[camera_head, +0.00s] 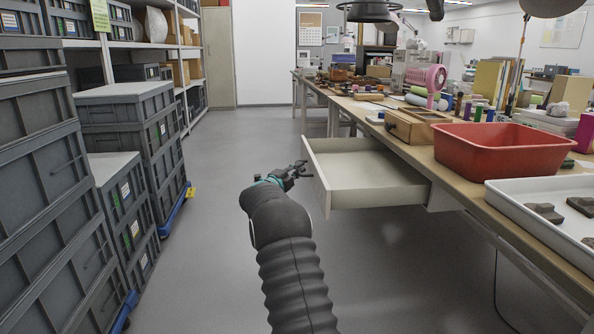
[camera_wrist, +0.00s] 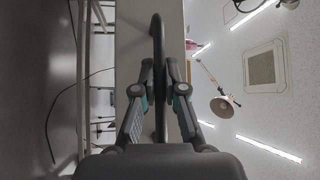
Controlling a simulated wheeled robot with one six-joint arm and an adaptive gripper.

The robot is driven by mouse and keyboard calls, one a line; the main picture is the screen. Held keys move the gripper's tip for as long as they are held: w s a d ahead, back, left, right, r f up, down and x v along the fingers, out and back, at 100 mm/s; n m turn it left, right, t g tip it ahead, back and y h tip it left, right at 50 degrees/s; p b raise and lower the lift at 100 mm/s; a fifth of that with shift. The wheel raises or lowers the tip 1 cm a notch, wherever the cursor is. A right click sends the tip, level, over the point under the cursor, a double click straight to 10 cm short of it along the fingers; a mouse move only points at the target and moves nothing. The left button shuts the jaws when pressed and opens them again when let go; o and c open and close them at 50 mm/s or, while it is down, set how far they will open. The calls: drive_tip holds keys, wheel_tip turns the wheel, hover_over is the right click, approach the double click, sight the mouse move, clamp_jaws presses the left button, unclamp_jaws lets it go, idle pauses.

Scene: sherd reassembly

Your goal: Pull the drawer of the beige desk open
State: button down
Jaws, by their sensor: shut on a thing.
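The desk's beige drawer (camera_head: 370,178) is pulled well out from under the desk top (camera_head: 455,165), and its inside looks empty. My gripper (camera_head: 299,171) is at the drawer's front panel. In the wrist view my gripper (camera_wrist: 160,90) is shut on the dark bar handle (camera_wrist: 157,45), with a finger on each side of it. The drawer front (camera_wrist: 134,40) stands behind the handle there. In the head view the handle is too small to tell apart from my gripper.
A red basin (camera_head: 505,150), a wooden box (camera_head: 412,126) and a white tray (camera_head: 540,215) with sherds stand on the desk. Stacked grey crates (camera_head: 130,115) line the left. The floor (camera_head: 225,130) between them and the drawer is clear.

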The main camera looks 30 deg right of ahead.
drive_tip(key=c, duration=1.2)
unclamp_jaws()
drive_tip(key=shift+a, duration=0.1)
drive_tip(key=v, duration=1.2)
